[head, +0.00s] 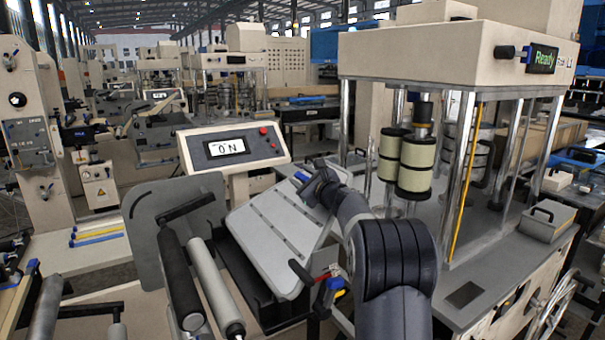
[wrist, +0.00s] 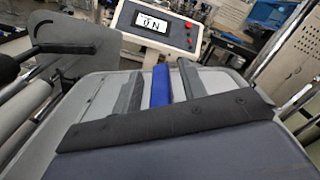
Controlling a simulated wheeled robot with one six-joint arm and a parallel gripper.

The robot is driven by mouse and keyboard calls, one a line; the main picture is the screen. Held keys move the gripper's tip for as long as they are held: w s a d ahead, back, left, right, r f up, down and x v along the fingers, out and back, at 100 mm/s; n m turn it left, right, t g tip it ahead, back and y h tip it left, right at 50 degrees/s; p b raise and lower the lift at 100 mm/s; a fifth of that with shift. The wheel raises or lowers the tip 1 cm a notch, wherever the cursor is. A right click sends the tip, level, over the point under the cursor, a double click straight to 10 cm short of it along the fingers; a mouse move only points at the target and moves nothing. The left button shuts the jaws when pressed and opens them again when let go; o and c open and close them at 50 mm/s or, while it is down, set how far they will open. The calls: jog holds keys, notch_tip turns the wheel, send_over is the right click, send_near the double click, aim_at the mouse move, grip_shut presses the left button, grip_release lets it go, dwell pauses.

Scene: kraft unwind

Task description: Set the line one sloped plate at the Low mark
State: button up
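The sloped plate (head: 277,237) is a light grey tilted panel with rounded corners, low in the middle of the head view. Its grey surface (wrist: 85,95) also shows in the wrist view. A blue bar or handle (wrist: 160,84) stands near the plate's upper part, with a small blue bit (head: 302,176) visible in the head view. My gripper (wrist: 160,68) is at the plate's upper right edge; its grey fingers lie on either side of the blue bar, with narrow gaps showing. No Low mark is legible in either view.
A press frame (head: 455,52) showing "Ready" and stacked cylinders (head: 415,165) stand to the right. Red, yellow and blue handles (head: 330,285) sit near the plate's lower right.

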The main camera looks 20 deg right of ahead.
jog(key=shift+w, duration=0.15)
grip_shut()
dwell(0.4)
